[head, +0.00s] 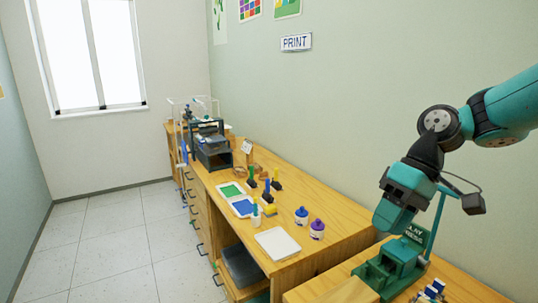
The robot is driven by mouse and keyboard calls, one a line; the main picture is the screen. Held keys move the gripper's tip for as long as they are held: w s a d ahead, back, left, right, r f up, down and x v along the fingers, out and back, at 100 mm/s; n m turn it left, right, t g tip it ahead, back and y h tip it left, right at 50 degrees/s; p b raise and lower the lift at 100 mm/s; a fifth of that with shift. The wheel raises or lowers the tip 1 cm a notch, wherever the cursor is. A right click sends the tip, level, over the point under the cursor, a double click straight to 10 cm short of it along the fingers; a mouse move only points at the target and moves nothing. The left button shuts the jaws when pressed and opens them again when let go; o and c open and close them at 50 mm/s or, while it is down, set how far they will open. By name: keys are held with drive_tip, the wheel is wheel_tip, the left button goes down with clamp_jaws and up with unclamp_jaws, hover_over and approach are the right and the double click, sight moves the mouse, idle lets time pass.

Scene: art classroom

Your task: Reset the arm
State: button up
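My arm comes in from the right edge and bends down at a dark joint. My gripper (388,222) points down at the right of the head view, above or in front of a green press-like device (398,268) on the nearer table. Its fingers are not distinct against that device, so I cannot tell whether they are open or shut, or touching it. I see nothing clearly held.
A long wooden bench (335,218) runs along the wall, bearing a white tray (278,244), two purple-and-blue bottles, ink rollers, green and blue plates and a dark machine (212,150). A nearer wooden table (462,288) is below my arm. The tiled floor (105,250) at left is clear.

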drive_tip(key=s+a+f+t+b, duration=0.1)
drive_tip(key=s+a, duration=0.2)
drive_tip(key=s, duration=0.6)
drive_tip(key=s+a+f+n+t+h+b, duration=0.1)
drive_tip(key=s+a+b, duration=0.1)
drive_tip(key=s, duration=0.7)
drive_tip(key=shift+s+a+f+t, duration=0.3)
drive_tip(key=shift+s+a+f, duration=0.1)
drive_tip(key=shift+a, duration=0.45)
drive_tip(key=shift+d, duration=0.1)
